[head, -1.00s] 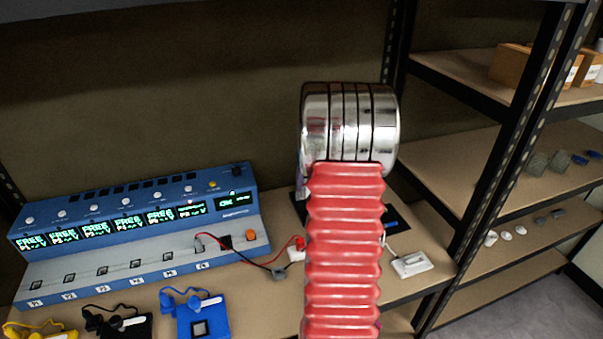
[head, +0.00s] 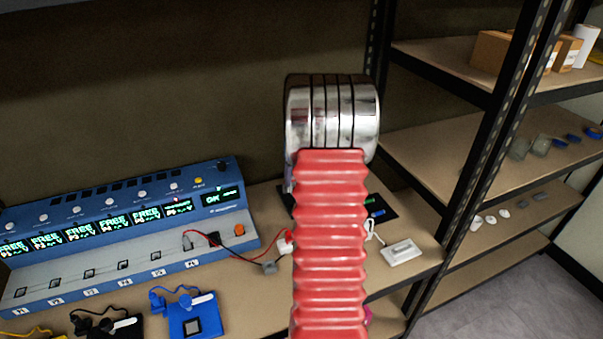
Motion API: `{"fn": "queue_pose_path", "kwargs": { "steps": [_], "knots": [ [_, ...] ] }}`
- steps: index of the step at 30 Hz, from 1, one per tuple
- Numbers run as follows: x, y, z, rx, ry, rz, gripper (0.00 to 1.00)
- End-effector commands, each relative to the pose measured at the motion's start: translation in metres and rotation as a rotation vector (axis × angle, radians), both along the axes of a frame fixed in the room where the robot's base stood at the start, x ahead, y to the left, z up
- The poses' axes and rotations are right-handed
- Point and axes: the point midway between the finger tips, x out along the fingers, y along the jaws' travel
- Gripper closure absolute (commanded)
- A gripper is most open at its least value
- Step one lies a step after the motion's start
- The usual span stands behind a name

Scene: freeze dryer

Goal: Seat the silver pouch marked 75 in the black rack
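I see no silver pouch marked 75, and nothing I can make out as a black rack. My red ribbed arm with its silver banded end fills the middle of the head view and hides part of the bench. My gripper's fingers do not show. A flat black piece (head: 378,207) with small blue and green items on it lies on the bench, partly hidden behind my arm. I cannot tell what it is.
A blue instrument (head: 228,172) with several lit displays stands on the bench at left. Blue (head: 205,318) and black (head: 128,328) blocks with cables lie before it. A white device (head: 402,252) lies right of my arm. Shelves (head: 450,150) with boxes (head: 492,52) stand at right.

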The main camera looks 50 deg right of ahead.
Motion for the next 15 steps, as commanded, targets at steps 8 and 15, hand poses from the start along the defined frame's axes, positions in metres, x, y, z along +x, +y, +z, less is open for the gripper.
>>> {"fn": "queue_pose_path", "kwargs": {
  "steps": [8,15],
  "knots": [
    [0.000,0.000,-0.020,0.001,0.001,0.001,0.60],
    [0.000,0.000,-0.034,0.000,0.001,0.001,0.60]
  ]
}}
